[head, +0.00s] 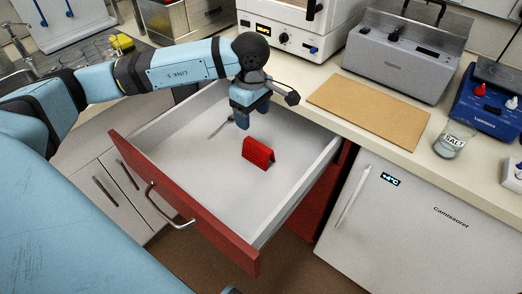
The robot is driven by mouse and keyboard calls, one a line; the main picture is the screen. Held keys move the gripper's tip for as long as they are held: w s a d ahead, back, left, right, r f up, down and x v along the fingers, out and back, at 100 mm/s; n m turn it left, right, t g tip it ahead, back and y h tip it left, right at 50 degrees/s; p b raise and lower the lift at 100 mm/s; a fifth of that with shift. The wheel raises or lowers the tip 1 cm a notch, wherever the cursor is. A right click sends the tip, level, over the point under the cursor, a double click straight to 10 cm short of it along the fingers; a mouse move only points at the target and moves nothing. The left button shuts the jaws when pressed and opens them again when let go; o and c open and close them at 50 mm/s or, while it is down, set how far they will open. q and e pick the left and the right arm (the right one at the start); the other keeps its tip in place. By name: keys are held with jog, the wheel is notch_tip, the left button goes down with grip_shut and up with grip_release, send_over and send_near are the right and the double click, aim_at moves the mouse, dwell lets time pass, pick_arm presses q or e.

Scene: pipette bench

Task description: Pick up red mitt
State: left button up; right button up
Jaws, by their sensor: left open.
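The red mitt (258,153) stands in the open drawer as a small folded red shape, near the middle of the drawer floor. My left gripper (241,122) points down over the drawer, just behind and slightly left of the mitt. Its fingers look apart from the mitt, with nothing visible held. My right gripper does not show.
The open drawer (185,212) has a red front, a metal handle and pale walls. On the counter are a brown board (369,108), a salt jar (453,140) and a grey machine (405,55). A white fridge (420,225) stands right.

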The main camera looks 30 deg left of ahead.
aim_at(255, 142)
pick_arm(q)
jog(key=f, duration=0.5)
jog(key=f+b, duration=0.1)
jog(key=f, duration=0.5)
jog(key=shift+w+d+f, duration=0.1)
jog(key=shift+d, duration=0.1)
jog(key=c, duration=1)
